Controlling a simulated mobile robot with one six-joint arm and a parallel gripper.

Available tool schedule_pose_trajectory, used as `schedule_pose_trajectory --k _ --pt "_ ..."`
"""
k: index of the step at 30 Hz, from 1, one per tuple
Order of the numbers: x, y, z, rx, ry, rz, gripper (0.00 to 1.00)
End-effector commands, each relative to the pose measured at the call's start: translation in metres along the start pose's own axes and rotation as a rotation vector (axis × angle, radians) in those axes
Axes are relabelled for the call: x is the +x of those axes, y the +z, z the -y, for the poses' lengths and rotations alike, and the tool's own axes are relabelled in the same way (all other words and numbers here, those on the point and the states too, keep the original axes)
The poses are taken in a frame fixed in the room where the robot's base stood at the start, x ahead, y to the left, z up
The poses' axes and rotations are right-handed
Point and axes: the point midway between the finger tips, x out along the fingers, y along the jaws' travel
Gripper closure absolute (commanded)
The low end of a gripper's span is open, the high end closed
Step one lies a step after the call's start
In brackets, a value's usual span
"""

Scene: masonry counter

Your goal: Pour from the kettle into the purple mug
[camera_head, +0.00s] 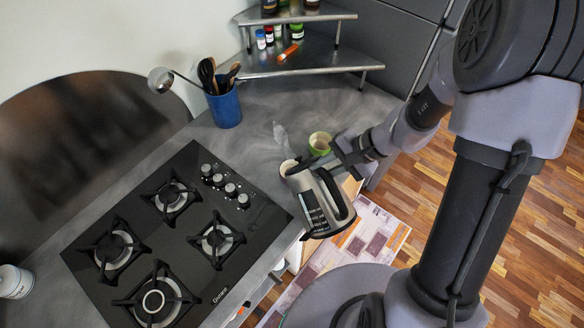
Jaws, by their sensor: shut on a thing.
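A silver kettle (304,196) with a black handle is in my gripper (343,158), near the counter's front right edge. My gripper is shut on it from the right. The kettle looks tilted, and it seems to be held above the counter. A pale-rimmed mug (287,166) stands just behind the kettle, partly hidden by it. I cannot tell whether this mug is the purple one, and no purple shows clearly. A green mug (319,142) stands a little farther back, close to my gripper. I cannot see whether any liquid leaves the spout.
A black gas hob (150,215) with several burners fills the counter to the left. A blue utensil pot (224,107) stands at the back. A corner shelf (310,68) holds small jars. Some grey counter (260,110) around the mugs is clear. A patterned rug (375,226) lies below.

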Motion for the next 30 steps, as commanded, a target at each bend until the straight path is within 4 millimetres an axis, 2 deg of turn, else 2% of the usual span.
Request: schedule_pose_trajectory --k 30 --pt "0.0012 -0.0028 0.0072 0.023 0.044 0.012 1.0"
